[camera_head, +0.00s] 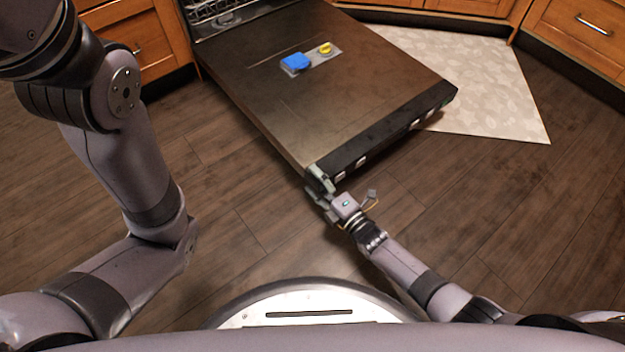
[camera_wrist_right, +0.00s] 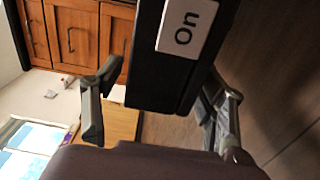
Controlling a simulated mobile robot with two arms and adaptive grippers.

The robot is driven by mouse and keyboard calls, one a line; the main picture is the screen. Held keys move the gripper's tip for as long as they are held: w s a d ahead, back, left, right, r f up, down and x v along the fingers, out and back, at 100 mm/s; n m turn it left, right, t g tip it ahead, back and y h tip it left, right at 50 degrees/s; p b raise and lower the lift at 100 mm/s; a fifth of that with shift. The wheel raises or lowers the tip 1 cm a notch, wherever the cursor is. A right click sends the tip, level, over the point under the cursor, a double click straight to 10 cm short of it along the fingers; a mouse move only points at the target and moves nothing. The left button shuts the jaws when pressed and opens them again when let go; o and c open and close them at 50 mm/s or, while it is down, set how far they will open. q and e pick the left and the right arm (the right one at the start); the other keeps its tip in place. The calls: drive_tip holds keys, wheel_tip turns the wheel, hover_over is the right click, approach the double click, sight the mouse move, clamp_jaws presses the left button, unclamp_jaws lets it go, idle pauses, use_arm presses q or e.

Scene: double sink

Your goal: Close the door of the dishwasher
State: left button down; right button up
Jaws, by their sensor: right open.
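The dishwasher door (camera_head: 290,110) is swung down and open, with its inner face up, low above the floor. Its dark control edge (camera_head: 390,128) with several pale labels faces me. My right gripper (camera_head: 318,180) is at the left end of that edge.
A dish rack (camera_head: 215,10) shows inside the dishwasher. Wooden cabinets (camera_head: 580,35) stand behind, with a pale mat (camera_head: 480,80) at right. The wooden floor (camera_head: 240,200) is clear.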

drive_tip(key=shift+x, duration=0.95)
clamp_jaws()
